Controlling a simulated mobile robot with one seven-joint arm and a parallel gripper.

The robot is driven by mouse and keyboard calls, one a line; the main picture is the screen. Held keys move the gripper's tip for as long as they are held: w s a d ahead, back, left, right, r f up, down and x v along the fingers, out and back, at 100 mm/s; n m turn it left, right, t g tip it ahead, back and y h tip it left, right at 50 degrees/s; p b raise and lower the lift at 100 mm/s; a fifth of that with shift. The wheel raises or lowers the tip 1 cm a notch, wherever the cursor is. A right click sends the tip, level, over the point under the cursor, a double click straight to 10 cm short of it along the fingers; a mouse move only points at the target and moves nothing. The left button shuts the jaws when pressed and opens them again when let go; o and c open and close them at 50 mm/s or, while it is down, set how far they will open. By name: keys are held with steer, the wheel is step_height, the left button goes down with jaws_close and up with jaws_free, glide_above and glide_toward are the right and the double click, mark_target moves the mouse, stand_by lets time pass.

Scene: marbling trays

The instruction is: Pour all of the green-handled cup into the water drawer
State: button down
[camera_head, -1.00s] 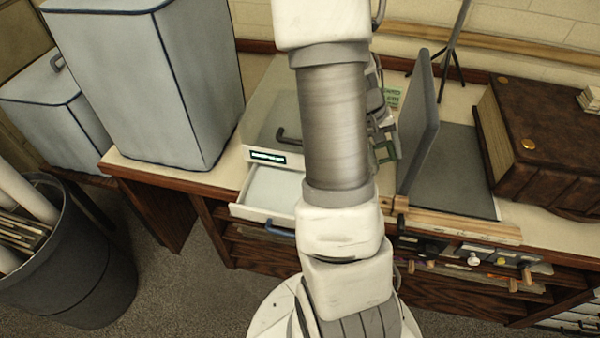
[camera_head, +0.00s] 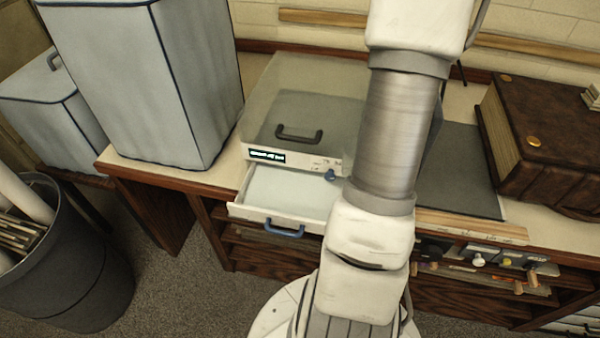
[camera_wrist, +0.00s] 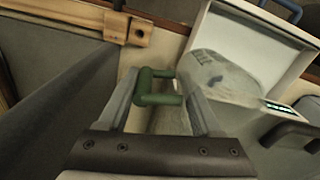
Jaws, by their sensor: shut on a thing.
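My gripper (camera_wrist: 160,100) is shut on the green handle (camera_wrist: 158,98) of the cup in the wrist view. The cup's pale, cloudy body (camera_wrist: 226,76), with some lettering on it, lies to the right of the handle and overlaps the drawer in that view. Its contents cannot be made out. The water drawer (camera_head: 268,216) is pulled open below the grey-lidded unit, with a blue handle and a pale inside. Its white wall also shows in the wrist view (camera_wrist: 284,26). In the head view my arm hides the gripper and cup.
The unit (camera_head: 310,110) has a clear cover, a dark handle and a lit display. A dark board (camera_head: 460,170) and a brown, book-like box (camera_head: 545,135) lie to the right. A tall grey-blue covered box (camera_head: 140,80) stands left. A dark upright panel (camera_wrist: 60,105) is close to my gripper.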

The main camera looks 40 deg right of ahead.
stand_by(0.3)
steer(key=shift+r+p, duration=1.35)
steer(key=shift+r, duration=0.65)
